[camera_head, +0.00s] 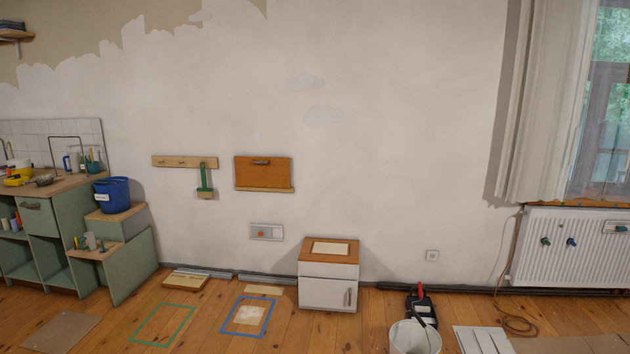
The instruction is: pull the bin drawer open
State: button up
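A small white cabinet (313,291) with a wooden top stands on the floor against the wall, right of centre. Its lower front has a handle (347,297) near the right edge and looks flush with the body, so it appears shut. It looks most like the bin drawer, but no label shows. At the far left, a green kitchen unit (107,262) also has a drawer front (37,218) with a handle, which appears shut. My gripper is not in view.
A white bucket (414,340) and a dark tool (424,305) stand right of the white cabinet. Blue (230,330) and green (150,343) tape outlines mark the floor to its left. Floor directly before the cabinet is clear.

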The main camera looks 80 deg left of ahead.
aim_at(37, 215)
jog(key=u, duration=3.95)
jog(key=i, duration=3.7)
jog(key=u, duration=1.85)
